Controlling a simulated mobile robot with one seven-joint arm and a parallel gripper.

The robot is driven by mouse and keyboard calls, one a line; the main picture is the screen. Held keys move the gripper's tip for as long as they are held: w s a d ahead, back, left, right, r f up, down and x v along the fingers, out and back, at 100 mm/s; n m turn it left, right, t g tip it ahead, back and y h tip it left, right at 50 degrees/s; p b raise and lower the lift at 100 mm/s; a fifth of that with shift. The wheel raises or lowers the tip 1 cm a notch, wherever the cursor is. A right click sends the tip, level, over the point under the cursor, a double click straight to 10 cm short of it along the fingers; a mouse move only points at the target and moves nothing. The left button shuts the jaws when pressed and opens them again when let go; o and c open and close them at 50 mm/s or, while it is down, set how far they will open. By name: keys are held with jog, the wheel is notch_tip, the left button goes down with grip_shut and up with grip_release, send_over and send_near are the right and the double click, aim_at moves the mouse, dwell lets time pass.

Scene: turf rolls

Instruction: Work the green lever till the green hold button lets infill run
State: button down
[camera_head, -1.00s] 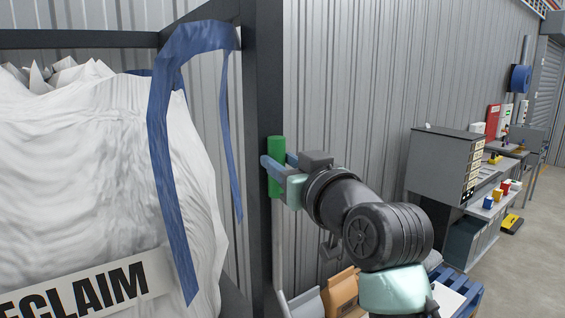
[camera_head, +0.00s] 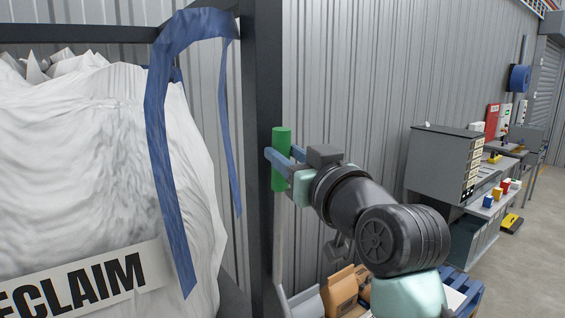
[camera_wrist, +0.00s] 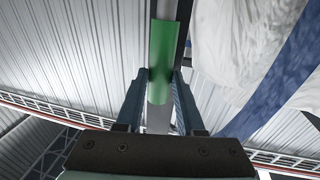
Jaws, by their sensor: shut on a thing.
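The green lever grip (camera_head: 281,143) stands upright beside the dark frame post in the head view. A thin pale shaft (camera_head: 278,235) runs down below it. My gripper (camera_head: 281,158) is shut on the green grip, with one finger on either side of it. In the wrist view the green grip (camera_wrist: 161,62) lies between my fingertips (camera_wrist: 160,82). I cannot make out a green hold button in either view.
A white bulk bag (camera_head: 90,180) marked "ECLAIM" with a blue strap (camera_head: 160,140) hangs left in a dark frame (camera_head: 262,120). A corrugated wall is behind. Brown bags (camera_head: 340,293) lie below my arm. A grey cabinet (camera_head: 437,165) and benches stand right.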

jog(key=s+d+f+m+t+b, duration=0.1)
jog(key=s+d+f+t+b, duration=0.2)
jog(key=b, duration=0.7)
jog(key=s+d+f+m+t+y+b, duration=0.1)
jog(key=s+d+f+t+b, duration=0.2)
jog(key=b, duration=0.7)
jog(key=s+d, duration=0.2)
jog(key=s, duration=0.2)
jog(key=shift+s+y, duration=0.3)
jog(key=shift+s, duration=0.1)
jog(key=shift+f, duration=0.2)
jog(key=c, duration=0.9)
grip_release()
jog(key=o, duration=0.4)
jog(key=shift+s+r, duration=0.1)
jog(key=shift+s, duration=0.1)
jog(key=shift+w, duration=0.1)
jog(key=b+v, duration=0.4)
jog(key=v, duration=0.9)
jog(key=shift+b, duration=0.4)
jog(key=shift+w, duration=0.1)
